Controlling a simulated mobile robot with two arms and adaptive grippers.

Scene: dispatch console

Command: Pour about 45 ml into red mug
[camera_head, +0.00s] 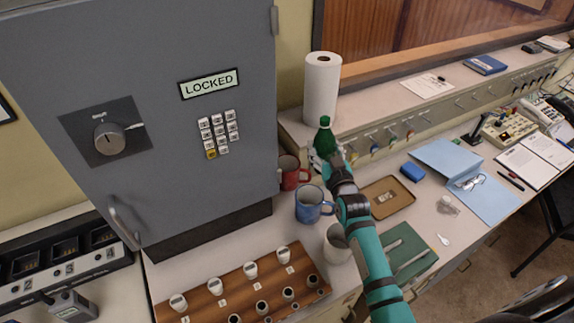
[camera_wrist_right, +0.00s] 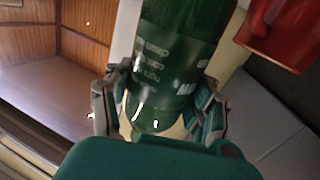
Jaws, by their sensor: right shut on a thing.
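My right gripper (camera_head: 327,158) is shut on a green bottle (camera_head: 325,137), which looks about upright in the head view. In the right wrist view the fingers (camera_wrist_right: 158,108) clasp the bottle (camera_wrist_right: 178,55) from both sides. The red mug (camera_head: 291,173) stands on the counter beside the grey cabinet, left of the bottle and partly behind the blue mug. In the right wrist view the red mug (camera_wrist_right: 287,32) is at the upper right, apart from the bottle. I cannot see inside the red mug clearly. My left gripper is not in view.
A blue mug (camera_head: 309,205) and a white mug (camera_head: 336,244) stand close in front of the red mug. The grey cabinet (camera_head: 180,60) rises to the left. A paper towel roll (camera_head: 321,88) stands behind the bottle. A brown tray (camera_head: 399,203) lies to the right.

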